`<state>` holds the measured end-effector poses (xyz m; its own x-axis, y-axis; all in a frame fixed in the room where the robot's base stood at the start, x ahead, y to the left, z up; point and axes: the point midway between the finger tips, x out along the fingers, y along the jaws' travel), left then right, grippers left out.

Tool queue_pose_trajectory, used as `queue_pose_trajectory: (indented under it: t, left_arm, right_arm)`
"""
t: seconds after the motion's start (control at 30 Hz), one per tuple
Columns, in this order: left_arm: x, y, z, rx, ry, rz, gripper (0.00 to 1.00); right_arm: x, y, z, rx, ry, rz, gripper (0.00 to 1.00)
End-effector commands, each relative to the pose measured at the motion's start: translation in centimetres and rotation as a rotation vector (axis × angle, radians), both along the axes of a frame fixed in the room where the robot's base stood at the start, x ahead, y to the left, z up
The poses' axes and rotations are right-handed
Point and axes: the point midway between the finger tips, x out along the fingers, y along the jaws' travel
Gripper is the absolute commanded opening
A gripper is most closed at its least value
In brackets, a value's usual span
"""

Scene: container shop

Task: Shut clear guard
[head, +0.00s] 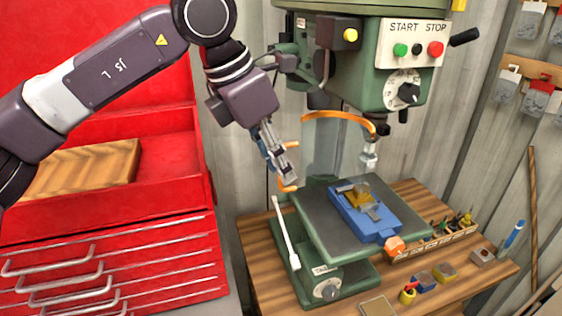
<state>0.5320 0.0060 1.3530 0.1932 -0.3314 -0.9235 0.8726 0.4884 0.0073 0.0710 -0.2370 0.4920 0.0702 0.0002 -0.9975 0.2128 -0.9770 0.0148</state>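The clear guard (324,150) is a curved see-through panel with an orange top rim, hanging under the head of a green drill press (350,65). The panel stands to the left of the drill chuck (370,152), whose front is uncovered. My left gripper (287,178) is at the guard's left side, pointing down. Orange pieces show above and below its fingers, looking like a handle on the guard's edge, partly hidden by the fingers. I cannot tell whether the fingers grip it. My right gripper is not in view.
A blue vise (366,212) with a workpiece sits on the press table (325,222). A lever (286,232) sticks up at its left. Small tools and blocks lie on the wooden bench (440,297). A red tool cabinet (110,240) stands at left.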

Motion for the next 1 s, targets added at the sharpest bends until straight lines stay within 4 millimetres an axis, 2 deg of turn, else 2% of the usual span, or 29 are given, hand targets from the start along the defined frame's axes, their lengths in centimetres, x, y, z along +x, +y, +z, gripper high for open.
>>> queue_pose_trajectory:
  t: [0.2, 0.43, 0.47, 0.67, 1.0]
  left_arm:
    - [0.3, -0.5, -1.5, -0.001, 0.000, 0.001, 0.24]
    - [0.3, -0.6, -1.6, -0.001, 0.000, 0.001, 0.24]
    - [0.3, -0.6, -1.6, -0.001, 0.000, 0.001, 0.23]
    - [0.3, -0.6, -1.6, -0.001, 0.000, 0.001, 0.01]
    - [0.3, -0.6, -1.6, -0.001, 0.000, 0.001, 0.00]
  right_arm:
    - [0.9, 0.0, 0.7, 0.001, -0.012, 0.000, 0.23]
    - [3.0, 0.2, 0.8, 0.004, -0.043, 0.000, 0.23]
    - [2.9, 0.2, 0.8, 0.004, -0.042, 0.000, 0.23]
    - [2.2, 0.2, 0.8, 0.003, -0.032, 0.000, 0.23]
    - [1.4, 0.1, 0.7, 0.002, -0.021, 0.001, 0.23]
